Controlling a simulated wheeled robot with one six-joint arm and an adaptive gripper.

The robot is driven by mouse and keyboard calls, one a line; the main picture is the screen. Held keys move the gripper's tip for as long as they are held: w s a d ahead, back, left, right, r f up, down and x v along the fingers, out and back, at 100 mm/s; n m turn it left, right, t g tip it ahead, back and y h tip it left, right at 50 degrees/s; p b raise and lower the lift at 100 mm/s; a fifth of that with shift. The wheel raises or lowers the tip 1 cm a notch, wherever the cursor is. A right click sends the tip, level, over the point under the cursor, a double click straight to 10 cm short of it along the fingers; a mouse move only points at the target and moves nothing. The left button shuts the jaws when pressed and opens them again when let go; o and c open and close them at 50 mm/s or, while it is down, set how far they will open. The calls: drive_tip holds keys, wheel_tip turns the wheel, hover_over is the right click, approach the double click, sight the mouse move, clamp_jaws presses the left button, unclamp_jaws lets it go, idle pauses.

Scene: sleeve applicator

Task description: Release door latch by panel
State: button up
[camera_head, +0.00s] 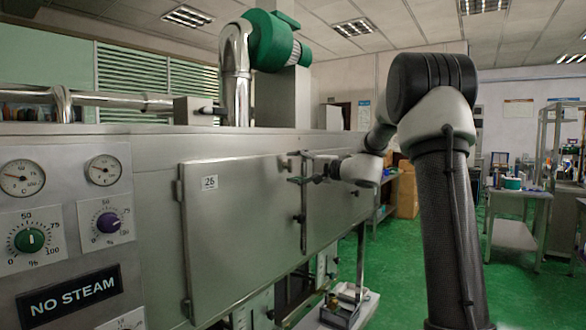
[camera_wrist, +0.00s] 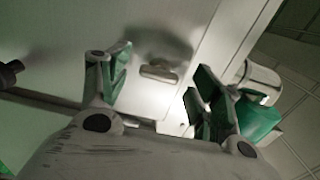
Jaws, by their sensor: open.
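The steel door panel labelled 26 (camera_head: 235,225) stands closed, as far as I can see, on the front of the machine. Dark latches sit along its right edge, one lower down (camera_head: 299,218). My gripper (camera_head: 297,173) is at the upper right corner of this panel, in front of the upper latch area, which it partly hides. In the wrist view my gripper (camera_wrist: 160,80) is open, with green-padded fingers apart and empty. A small metal latch piece (camera_wrist: 158,73) shows between the fingers on the door face. I cannot tell whether anything touches it.
A second door (camera_head: 335,200) is right of the panel. Gauges and dials (camera_head: 30,240) and a NO STEAM sign (camera_head: 70,295) are at left. A green blower (camera_head: 272,40) is above the machine. The green floor (camera_head: 420,260) is open at right, with a side table (camera_head: 520,200).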

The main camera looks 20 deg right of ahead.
drive_tip(key=v, duration=1)
drive_tip(key=shift+s, duration=0.25)
drive_tip(key=shift+d, duration=0.2)
drive_tip(key=s+f+g+h, duration=0.1)
drive_tip(key=s+f+g, duration=0.5)
drive_tip(key=f, duration=0.5)
drive_tip(key=s+a+f+n+g+h, duration=0.1)
drive_tip(key=s+a+f+g, duration=0.15)
drive_tip(key=s, duration=0.45)
drive_tip(key=s+a+f+n+g+h, duration=0.1)
drive_tip(key=s+f+h, duration=0.1)
drive_tip(key=s+f, duration=0.3)
drive_tip(key=s+r+n+h, duration=0.1)
drive_tip(key=s+n+h, duration=0.2)
drive_tip(key=s, duration=0.6)
drive_tip(key=s+a+r+n+g+h, duration=0.1)
drive_tip(key=s+r+n+h, duration=0.1)
drive_tip(key=s+n, duration=0.4)
drive_tip(key=s+h, duration=0.1)
drive_tip(key=s, duration=0.3)
